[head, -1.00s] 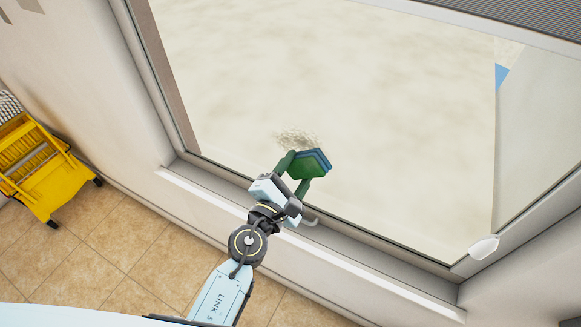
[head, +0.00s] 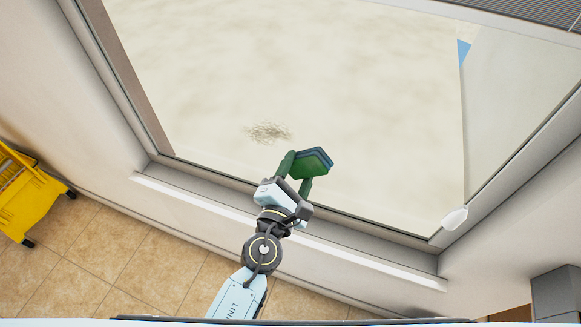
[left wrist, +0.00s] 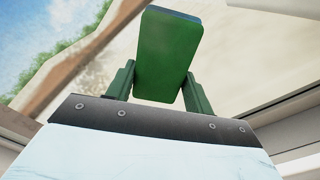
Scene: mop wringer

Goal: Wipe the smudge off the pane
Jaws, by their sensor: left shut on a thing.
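The smudge (head: 268,132) is a brownish speckled patch low on the window pane (head: 330,70). My left gripper (head: 301,171) is shut on a green pad with a blue layer (head: 312,162), a sponge by its look. In the head view the pad shows to the right of the smudge and a little lower. I cannot tell whether the pad touches the glass. In the left wrist view the green pad (left wrist: 167,55) sits between the two green fingers. My right gripper is not in view.
A white sill (head: 290,232) runs under the pane. A yellow mop wringer (head: 28,195) stands on the tiled floor at left. A grey box (head: 556,293) is at lower right.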

